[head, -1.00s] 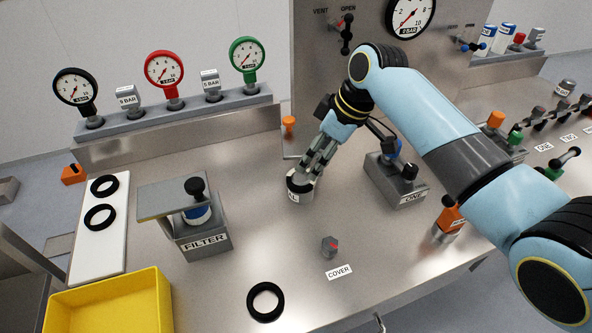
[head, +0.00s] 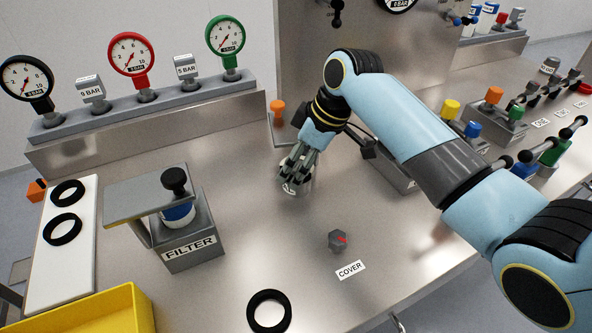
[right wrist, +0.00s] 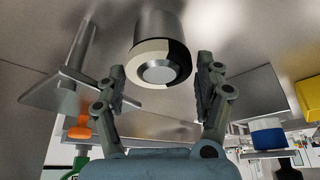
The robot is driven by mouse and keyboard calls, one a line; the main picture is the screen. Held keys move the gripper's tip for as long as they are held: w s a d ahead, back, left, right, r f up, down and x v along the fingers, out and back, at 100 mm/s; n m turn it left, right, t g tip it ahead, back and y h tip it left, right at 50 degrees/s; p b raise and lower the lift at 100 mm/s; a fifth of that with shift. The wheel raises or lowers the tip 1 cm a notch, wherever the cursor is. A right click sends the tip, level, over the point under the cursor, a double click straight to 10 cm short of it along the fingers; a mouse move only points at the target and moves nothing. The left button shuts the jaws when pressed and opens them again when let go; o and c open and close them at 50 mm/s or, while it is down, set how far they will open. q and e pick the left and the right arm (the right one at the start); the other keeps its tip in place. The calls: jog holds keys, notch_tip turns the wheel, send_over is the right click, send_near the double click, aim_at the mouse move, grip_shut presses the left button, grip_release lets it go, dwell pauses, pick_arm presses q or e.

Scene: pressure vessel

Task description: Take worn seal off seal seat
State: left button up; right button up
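My right gripper (head: 297,168) points down at a short metal cylinder (head: 299,186) with a white label, which I take for the seal seat. In the right wrist view the cylinder (right wrist: 158,25) faces the camera between the spread fingers of the right gripper (right wrist: 161,66), with gaps on both sides. A ring, part cream and part black (right wrist: 177,53), surrounds its grey centre; I take it for the worn seal. The fingers hide much of the seat's top in the head view. My left gripper is not in view.
Two black rings (head: 62,229) lie on a white board (head: 62,275) at left, near a yellow bin (head: 125,305). The filter block (head: 190,240) stands right of the board. Another black ring (head: 269,311) lies near the cover knob (head: 338,241). The metal bench between is clear.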

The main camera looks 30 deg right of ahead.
jog(key=c, duration=0.7)
